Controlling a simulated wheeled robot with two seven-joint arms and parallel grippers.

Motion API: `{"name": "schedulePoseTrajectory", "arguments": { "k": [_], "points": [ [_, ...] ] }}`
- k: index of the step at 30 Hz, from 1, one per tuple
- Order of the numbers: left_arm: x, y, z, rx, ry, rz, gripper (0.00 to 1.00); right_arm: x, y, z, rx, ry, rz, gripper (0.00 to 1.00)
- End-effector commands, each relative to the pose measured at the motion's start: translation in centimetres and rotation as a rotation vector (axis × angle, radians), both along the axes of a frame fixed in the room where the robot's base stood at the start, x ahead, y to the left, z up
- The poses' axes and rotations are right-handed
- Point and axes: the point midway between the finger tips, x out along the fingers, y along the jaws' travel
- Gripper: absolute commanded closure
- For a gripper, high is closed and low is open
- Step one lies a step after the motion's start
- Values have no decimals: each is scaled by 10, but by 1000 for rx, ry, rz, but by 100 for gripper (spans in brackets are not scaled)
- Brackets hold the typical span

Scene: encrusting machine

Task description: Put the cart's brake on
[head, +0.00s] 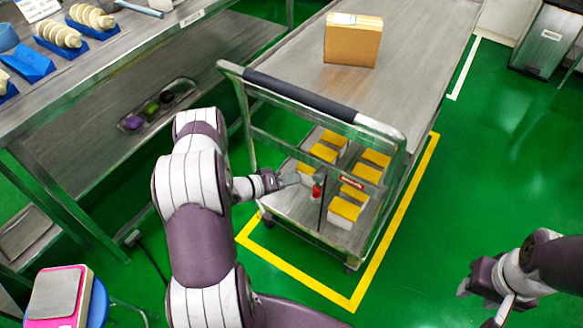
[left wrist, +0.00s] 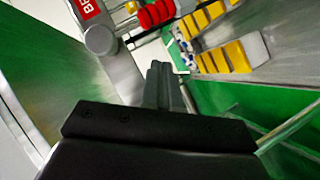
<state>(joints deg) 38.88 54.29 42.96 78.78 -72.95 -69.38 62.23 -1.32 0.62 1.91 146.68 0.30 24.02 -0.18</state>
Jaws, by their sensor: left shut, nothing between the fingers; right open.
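The metal cart (head: 420,45) stands in the middle of the head view with a dark-gripped push handle (head: 300,92). A red-handled brake lever (head: 317,186) is at its near end, beside a red label (head: 351,181). In the left wrist view the red grip (left wrist: 156,12) is at the top, beyond the fingertips, with part of the red label (left wrist: 87,8) left of it. My left gripper (head: 291,180) is shut and empty, just left of the lever; whether it touches is unclear. My right gripper (head: 483,302) is open and empty at lower right, away from the cart.
A cardboard box (head: 352,42) stands on the cart's top. Several yellow-topped white blocks (head: 345,209) sit on its lower shelf. A steel workbench (head: 110,65) runs along the left. A yellow floor line (head: 300,278) surrounds the cart. Green floor is clear to the right.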

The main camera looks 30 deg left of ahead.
Motion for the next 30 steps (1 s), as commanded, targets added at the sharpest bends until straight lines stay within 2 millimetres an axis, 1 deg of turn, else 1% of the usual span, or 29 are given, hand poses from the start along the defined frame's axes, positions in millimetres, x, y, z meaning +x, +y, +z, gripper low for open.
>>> {"name": "schedulePoseTrajectory", "arguments": {
  "k": [1, 9, 15, 19, 21, 30],
  "points": [
    [0, -1, -9, -41, 4, -1, 100, 0, 0, -9, 0, 0, 0, 57],
    [-1, -13, -25, -292, 23, 0, 100, 0, 0, -33, 0, 0, 0, 57],
    [-2, -23, -32, -453, 36, -1, 100, 0, 0, -45, 0, 0, 0, 57],
    [-2, -28, -34, -538, 43, 0, 100, 0, 0, -50, 0, 0, 0, 57],
    [-2, -30, -35, -561, 45, 1, 100, 0, 0, -51, 0, 0, 0, 57],
    [-3, -37, -37, -555, 44, 0, 100, 0, 0, -55, 0, 0, 0, 57]
  ]
}}
